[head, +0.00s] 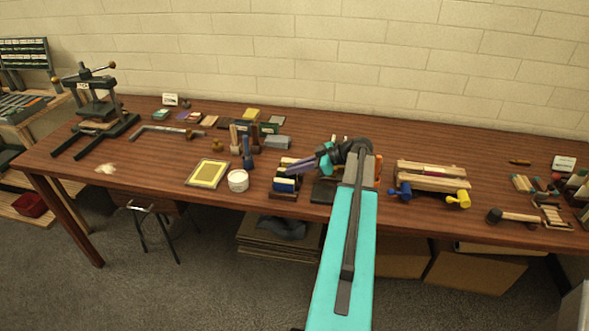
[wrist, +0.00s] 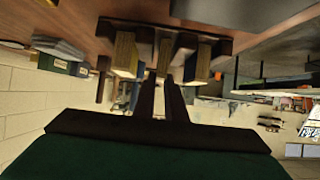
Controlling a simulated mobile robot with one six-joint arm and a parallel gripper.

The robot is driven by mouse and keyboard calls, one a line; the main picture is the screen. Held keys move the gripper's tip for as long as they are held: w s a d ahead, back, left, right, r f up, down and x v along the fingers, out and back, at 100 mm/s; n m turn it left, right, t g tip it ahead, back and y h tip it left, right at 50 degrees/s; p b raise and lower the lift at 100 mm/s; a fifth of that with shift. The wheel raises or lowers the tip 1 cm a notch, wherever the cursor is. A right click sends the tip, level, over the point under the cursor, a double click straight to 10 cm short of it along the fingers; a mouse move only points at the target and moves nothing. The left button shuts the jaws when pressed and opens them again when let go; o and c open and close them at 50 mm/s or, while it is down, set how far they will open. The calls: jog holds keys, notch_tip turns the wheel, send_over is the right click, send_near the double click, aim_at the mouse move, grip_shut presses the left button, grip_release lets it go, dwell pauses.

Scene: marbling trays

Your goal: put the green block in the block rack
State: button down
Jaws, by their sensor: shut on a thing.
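The block rack (head: 282,195) stands near the front edge of the table, left of my arm, with blue, pale and yellow blocks in it. In the wrist view the dark rack (wrist: 165,26) is at the top, with several blocks side by side. My gripper (head: 302,164) reaches in from the right, just over the rack. In the wrist view its two dark fingers (wrist: 165,78) are shut on a block, the green block (wrist: 165,54), between the other blocks. Mostly its wooden side shows; its green colour is hard to make out. I cannot tell whether it touches the rack.
A dark blue upright tool (head: 247,155) stands close behind. Free table lies further left.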

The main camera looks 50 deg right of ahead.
jog(key=c, duration=1.8)
grip_release()
jog(key=shift+r, duration=0.1)
jog(key=b+v, duration=0.2)
jog(key=v, duration=0.5)
jog(key=shift+s, duration=0.2)
jog(key=shift+d+r, duration=0.15)
jog(key=shift+r, duration=0.05)
